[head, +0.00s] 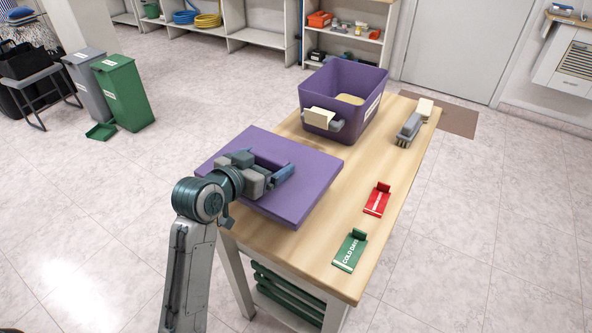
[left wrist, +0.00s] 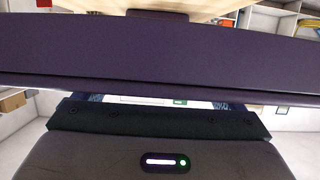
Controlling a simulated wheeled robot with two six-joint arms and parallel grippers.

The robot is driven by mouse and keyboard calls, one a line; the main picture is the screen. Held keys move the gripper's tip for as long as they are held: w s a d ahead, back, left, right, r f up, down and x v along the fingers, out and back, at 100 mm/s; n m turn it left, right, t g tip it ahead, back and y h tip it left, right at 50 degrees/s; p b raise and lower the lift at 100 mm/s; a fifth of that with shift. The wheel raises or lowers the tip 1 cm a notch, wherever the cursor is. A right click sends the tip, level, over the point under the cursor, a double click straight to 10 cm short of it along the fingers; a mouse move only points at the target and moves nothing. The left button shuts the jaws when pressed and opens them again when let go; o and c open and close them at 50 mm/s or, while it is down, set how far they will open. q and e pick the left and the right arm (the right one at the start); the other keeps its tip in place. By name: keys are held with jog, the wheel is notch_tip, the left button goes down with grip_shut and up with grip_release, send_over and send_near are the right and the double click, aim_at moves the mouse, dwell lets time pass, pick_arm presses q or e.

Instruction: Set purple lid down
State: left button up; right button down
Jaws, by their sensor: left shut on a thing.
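The purple lid (head: 312,172) is a flat square panel at the near left end of the wooden table in the head view. My left gripper (head: 283,174) is shut on it, at a raised part on its upper face. The lid overhangs the table's left edge; I cannot tell whether it touches the tabletop. In the left wrist view the lid (left wrist: 160,52) fills the upper middle as a dark band in front of the jaws (left wrist: 160,120). The purple bin (head: 345,85) stands open at the table's far end, with something pale inside. My right gripper is not in view.
On the wooden table (head: 345,235) lie a red holder (head: 377,200), a green holder marked "COLD DAYS" (head: 349,252) and a grey brush-like tool (head: 409,128). A pale block (head: 320,118) sits at the bin's front. Green and grey floor bins (head: 125,92) stand far left.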

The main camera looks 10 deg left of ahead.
pick_arm(q)
notch_tip(320, 180, down, 6)
jog(key=shift+f+b, duration=0.2)
jog(key=shift+b, duration=0.1)
jog(key=shift+f, duration=0.2)
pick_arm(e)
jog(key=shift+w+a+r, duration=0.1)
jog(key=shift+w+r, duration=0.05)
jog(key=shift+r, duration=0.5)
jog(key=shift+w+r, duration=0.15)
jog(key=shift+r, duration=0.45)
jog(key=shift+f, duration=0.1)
pick_arm(q)
jog(key=o, duration=0.8)
jog(key=shift+f, duration=0.15)
jog(key=shift+o, duration=0.2)
jog(key=shift+s+r, duration=0.1)
jog(key=shift+r, duration=0.1)
jog(key=v, duration=1)
jog(key=shift+s+a, duration=0.1)
jog(key=shift+s, duration=0.1)
jog(key=shift+s+a+r, duration=0.2)
jog(key=shift+s, duration=0.45)
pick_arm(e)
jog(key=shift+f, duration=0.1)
